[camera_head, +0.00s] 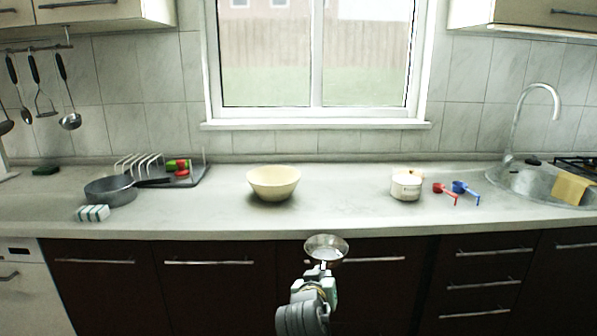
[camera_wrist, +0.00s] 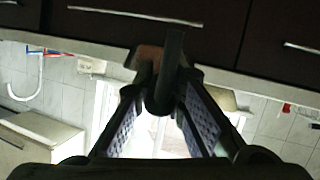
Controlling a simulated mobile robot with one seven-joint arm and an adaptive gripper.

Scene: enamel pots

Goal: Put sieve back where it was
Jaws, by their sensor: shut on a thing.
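The sieve (camera_head: 326,247) is a round, shallow metal bowl, held in front of the counter's front edge, before the dark cabinet doors. My gripper (camera_head: 318,274) is shut on its handle. In the wrist view the dark handle (camera_wrist: 172,68) stands between my two fingers (camera_wrist: 163,100), and the sieve's bowl cannot be made out. A wall rail (camera_head: 35,47) at the upper left carries several hanging utensils, among them a ladle (camera_head: 70,121) and a masher (camera_head: 44,105).
On the counter (camera_head: 335,215) stand a cream bowl (camera_head: 273,184), a lidded white pot (camera_head: 406,186), a dark pan (camera_head: 110,190), a dish rack (camera_head: 150,166), a sponge (camera_head: 92,213), red (camera_head: 446,194) and blue (camera_head: 466,192) measuring spoons. A sink (camera_head: 540,182) is at right. Counter between bowl and pot is clear.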

